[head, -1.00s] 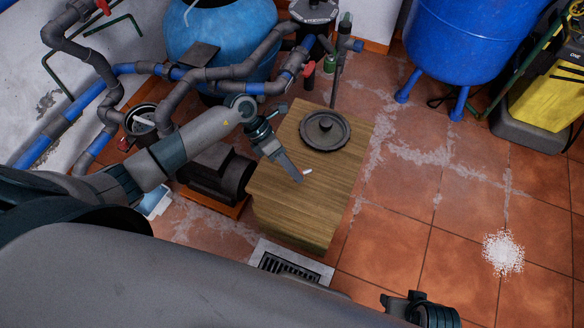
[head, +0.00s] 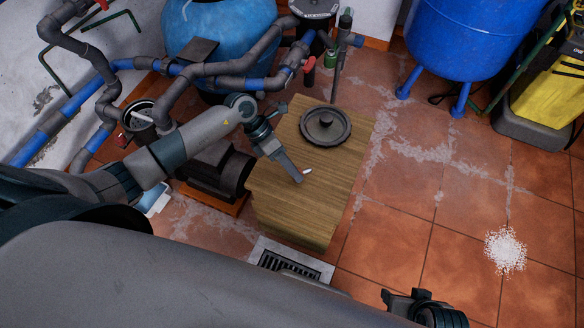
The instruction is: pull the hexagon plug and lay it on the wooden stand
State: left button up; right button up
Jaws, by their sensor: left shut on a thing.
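The wooden stand (head: 315,205) is a block with a striped wood top, in the middle of the head view. My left gripper (head: 297,176) is over the stand's top, left of its centre, and is shut on a small whitish piece (head: 307,172) that shows at its fingertips. Most of this piece is hidden by the fingers, so I cannot tell whether it is the hexagon plug or whether it touches the wood. My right gripper (head: 405,302) is at the bottom edge, partly cut off.
Grey and blue pipes (head: 215,75) and a light blue tank (head: 225,35) stand behind the stand. A dark pump (head: 215,172) is close on its left. A floor drain (head: 290,262) lies in front. White granules (head: 505,250) lie on the open tiled floor at right.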

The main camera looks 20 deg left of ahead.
pick_arm(q)
jog(key=shift+f, duration=0.3)
pick_arm(e)
jog(key=shift+f, duration=0.25)
pick_arm(q)
jog(key=o, duration=1.2)
pick_arm(e)
jog(key=shift+s, duration=0.1)
pick_arm(q)
jog(key=shift+o, duration=0.2)
jog(key=shift+a, duration=0.15)
jog(key=shift+f, duration=0.1)
jog(key=v, duration=1.7)
jog(key=shift+r, duration=0.4)
pick_arm(e)
jog(key=shift+w+a+r, duration=0.2)
jog(key=shift+w+a, duration=0.15)
jog(key=shift+a, duration=0.05)
